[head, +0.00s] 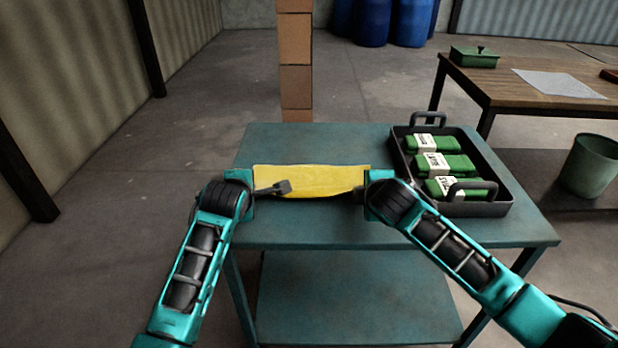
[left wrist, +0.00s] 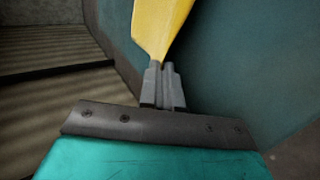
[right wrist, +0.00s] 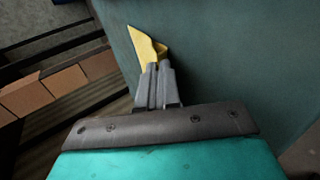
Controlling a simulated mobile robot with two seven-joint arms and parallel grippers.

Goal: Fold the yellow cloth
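The yellow cloth (head: 318,180) lies as a wide, shallow strip across the middle of the teal table. My left gripper (head: 287,187) is at its near left part. In the left wrist view the fingers (left wrist: 158,68) are closed together and the cloth (left wrist: 158,25) narrows into their tips. My right gripper is mostly behind its own wrist in the head view, at the cloth's right end. In the right wrist view its fingers (right wrist: 157,68) are nearly together, with the cloth (right wrist: 146,45) narrowing to the tips. How far the near edge is off the table is unclear.
The teal table (head: 300,232) is clear in front of and behind the cloth. A black tray (head: 487,209) with several green, white-labelled packs (head: 445,166) stands close on the right. A cardboard stack (head: 295,65) rises behind the table. A wooden table (head: 510,82) and green bin (head: 588,168) stand right.

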